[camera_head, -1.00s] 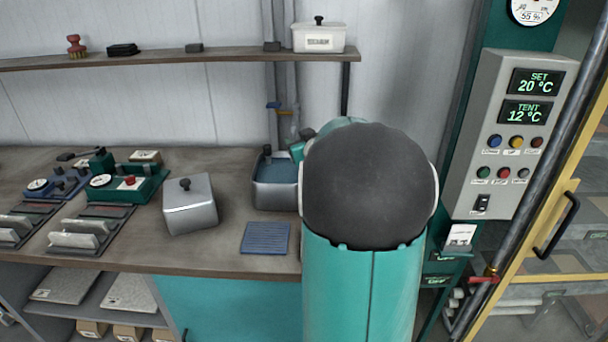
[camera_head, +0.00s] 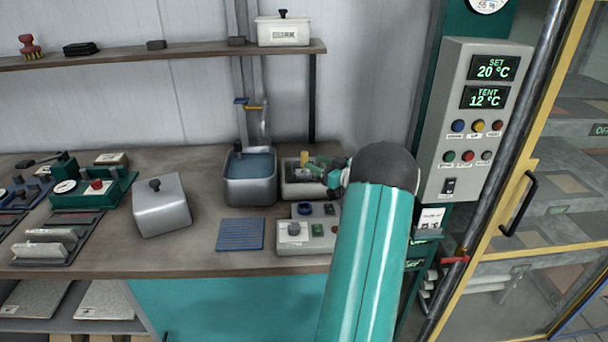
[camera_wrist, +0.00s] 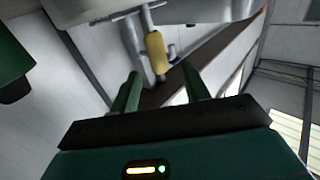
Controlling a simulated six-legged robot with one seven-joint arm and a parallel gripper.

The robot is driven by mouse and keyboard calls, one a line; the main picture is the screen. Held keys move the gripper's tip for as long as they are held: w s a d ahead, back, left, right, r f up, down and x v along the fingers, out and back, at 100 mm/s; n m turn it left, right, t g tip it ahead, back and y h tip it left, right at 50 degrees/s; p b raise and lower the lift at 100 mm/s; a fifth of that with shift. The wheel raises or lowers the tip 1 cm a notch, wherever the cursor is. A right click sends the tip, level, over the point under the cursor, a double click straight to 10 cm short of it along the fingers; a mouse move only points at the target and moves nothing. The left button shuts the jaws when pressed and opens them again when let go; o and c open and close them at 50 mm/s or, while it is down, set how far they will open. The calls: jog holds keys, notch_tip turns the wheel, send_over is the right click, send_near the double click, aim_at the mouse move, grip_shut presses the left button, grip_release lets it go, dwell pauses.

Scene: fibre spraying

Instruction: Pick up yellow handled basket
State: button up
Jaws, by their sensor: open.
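A yellow handle (camera_head: 304,158) stands up at a grey open tank (camera_head: 296,190) on the bench, right of the middle. In the wrist view the yellow handle (camera_wrist: 155,52) sits on a pale metal rod, just beyond my fingertips. The basket body below the handle cannot be made out clearly. My gripper (camera_head: 322,170) is over the tank, close to the right of the handle.
A second tank with bluish liquid (camera_head: 250,180) stands left of the grey one. A control box with knobs (camera_head: 306,232) sits in front, beside a blue ribbed mat (camera_head: 240,234). A shelf (camera_head: 180,53) runs above. A control panel (camera_head: 478,120) stands at right.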

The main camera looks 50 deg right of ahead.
aim_at(305, 158)
jog(key=w, duration=0.6)
jog(key=shift+d+f, duration=0.25)
jog(key=shift+d, duration=0.05)
jog(key=shift+s, duration=0.1)
jog(key=shift+c, duration=0.3)
grip_shut()
